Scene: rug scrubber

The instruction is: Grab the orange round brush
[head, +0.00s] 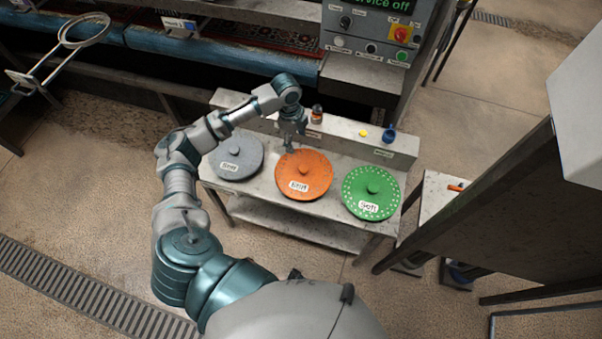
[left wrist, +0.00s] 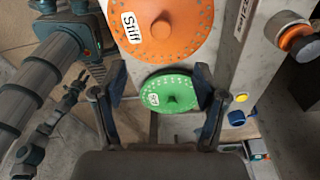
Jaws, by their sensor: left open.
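The orange round brush (head: 304,174) is a perforated disc with a central knob and a white "Stiff" label. It lies on a grey bench (head: 330,218) between a grey disc and a green disc. In the left wrist view the orange brush (left wrist: 160,30) fills the top, its lower edge just beyond my fingers. My left gripper (head: 291,136) is open and empty at the brush's back edge, with its fingers apart in the wrist view (left wrist: 160,88); I cannot tell whether it touches. A small claw-like end (left wrist: 74,92), seemingly my right gripper, shows at left; its state is unclear.
The grey disc (head: 236,157) lies left and the green disc (head: 371,192) right. A dark panel stands at the right.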

